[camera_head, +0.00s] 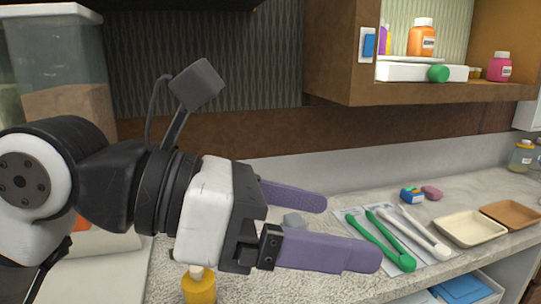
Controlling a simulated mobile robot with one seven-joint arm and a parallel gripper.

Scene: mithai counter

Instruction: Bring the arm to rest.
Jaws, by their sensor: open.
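My gripper (350,226) is in the middle of the head view, above the stone counter (344,290). Its two purple fingers point to the right and stand apart, with nothing held between them. My arm comes in from the left and hides part of the counter and wall behind it. The near finger lies in the picture just left of the green utensils; I cannot tell its exact height above the counter.
Green utensils (388,245) and a white one (424,233) lie on a pale mat. A cream tray (470,228) and a brown tray (514,215) stand to the right. A yellow bottle (199,287) is below my gripper. A wooden shelf (335,50) overhangs the upper right.

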